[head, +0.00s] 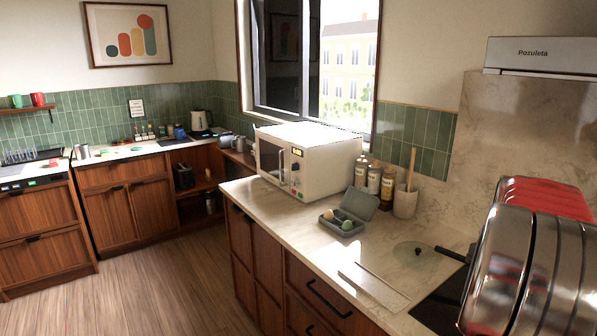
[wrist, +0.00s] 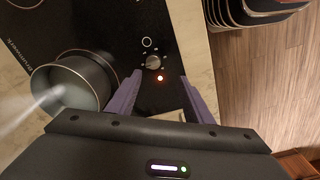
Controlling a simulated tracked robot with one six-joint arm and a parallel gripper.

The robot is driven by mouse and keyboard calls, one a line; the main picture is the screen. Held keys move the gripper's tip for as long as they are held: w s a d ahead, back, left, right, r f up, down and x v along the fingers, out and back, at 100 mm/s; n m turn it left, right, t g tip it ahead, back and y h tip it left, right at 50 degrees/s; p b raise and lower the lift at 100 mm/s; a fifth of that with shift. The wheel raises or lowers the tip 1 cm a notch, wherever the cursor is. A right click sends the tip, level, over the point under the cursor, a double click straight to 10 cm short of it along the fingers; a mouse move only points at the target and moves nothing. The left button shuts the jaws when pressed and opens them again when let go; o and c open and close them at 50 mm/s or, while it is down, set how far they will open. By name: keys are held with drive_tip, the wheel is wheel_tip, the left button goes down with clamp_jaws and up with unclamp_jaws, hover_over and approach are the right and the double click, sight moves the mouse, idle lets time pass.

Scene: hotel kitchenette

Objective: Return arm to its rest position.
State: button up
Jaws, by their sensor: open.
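My gripper (wrist: 160,77) shows in the wrist view with its two purple fingers spread apart and nothing between them. It is above the black cooktop (wrist: 100,30), with a control knob (wrist: 153,62) and a lit orange light just beyond the fingertips. A metal pot (wrist: 41,73) is close to the left of the left finger; I cannot tell whether they touch. My gripper is not visible in the head view, where silver and red arm parts of mine fill the right side and hide part of the counter.
A glass lid (head: 415,254) and a flat board (head: 374,287) lie nearer. The wooden floor (head: 150,285) at left is clear.

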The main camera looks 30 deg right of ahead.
drive_tip(key=w+a+m+t+h, duration=0.1)
drive_tip(key=w+a, duration=0.3)
drive_tip(key=a, duration=0.8)
drive_tip(key=w+a+m+t, duration=0.1)
drive_tip(key=w+a, duration=0.2)
drive_tip(key=a, duration=0.9)
drive_tip(key=s+a+r+n+t, duration=0.1)
drive_tip(key=a+n, duration=0.1)
drive_tip(key=a, duration=0.9)
drive_tip(key=s+a+r+n+t+y, duration=0.1)
drive_tip(key=s+a+n+t, duration=0.1)
drive_tip(key=a, duration=1)
drive_tip(key=shift+a+n, duration=0.3)
drive_tip(key=shift+n, duration=0.5)
drive_tip(key=shift+w, duration=0.1)
drive_tip(key=shift+c, duration=0.3)
